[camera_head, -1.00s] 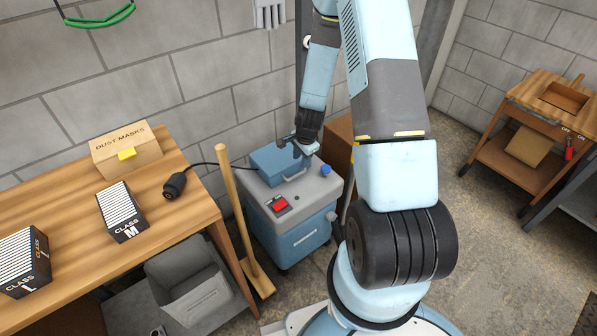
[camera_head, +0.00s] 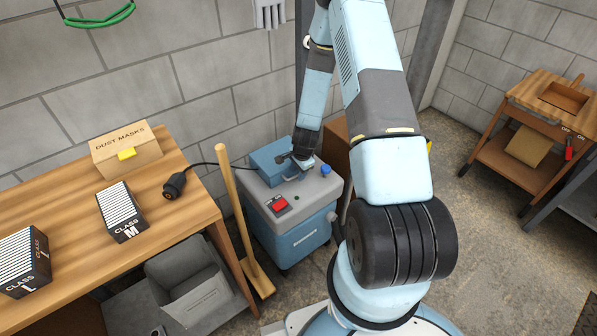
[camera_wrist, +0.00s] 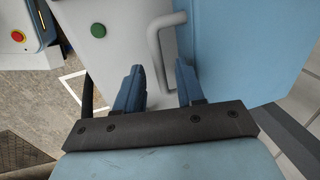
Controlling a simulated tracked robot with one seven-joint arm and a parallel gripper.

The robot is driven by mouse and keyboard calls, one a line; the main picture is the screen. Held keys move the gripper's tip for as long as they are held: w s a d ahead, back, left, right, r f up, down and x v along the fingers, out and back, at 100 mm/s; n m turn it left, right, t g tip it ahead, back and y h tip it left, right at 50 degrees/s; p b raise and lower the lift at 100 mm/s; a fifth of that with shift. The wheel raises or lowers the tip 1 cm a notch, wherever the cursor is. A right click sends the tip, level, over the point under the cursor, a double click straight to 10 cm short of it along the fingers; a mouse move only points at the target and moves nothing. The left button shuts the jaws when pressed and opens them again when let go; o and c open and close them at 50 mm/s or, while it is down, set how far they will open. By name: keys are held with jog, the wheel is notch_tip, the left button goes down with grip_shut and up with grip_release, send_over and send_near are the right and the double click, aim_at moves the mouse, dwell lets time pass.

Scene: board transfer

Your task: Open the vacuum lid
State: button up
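The vacuum is a blue cabinet (camera_head: 303,243) with a grey top (camera_head: 312,192), standing on the floor by the wall. Its blue lid (camera_head: 268,158) lies on the top and looks closed. The lid's pale bar handle (camera_wrist: 154,45) shows in the wrist view along the lid's edge. My gripper (camera_head: 285,164) is over the lid's front edge near the handle; my arm partly hides this area. In the wrist view my gripper (camera_wrist: 159,67) is open, with two blue fingers apart. The handle's near end appears between them, without visible clamping; I cannot tell the depth.
A red switch (camera_head: 280,204) and blue knob (camera_head: 325,170) sit on the vacuum's top. A broom (camera_head: 236,210) stands just left of it. A wooden bench (camera_head: 165,225) with a dust mask box (camera_head: 126,150) is further left.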

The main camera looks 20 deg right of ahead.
grip_shut()
dwell(0.6)
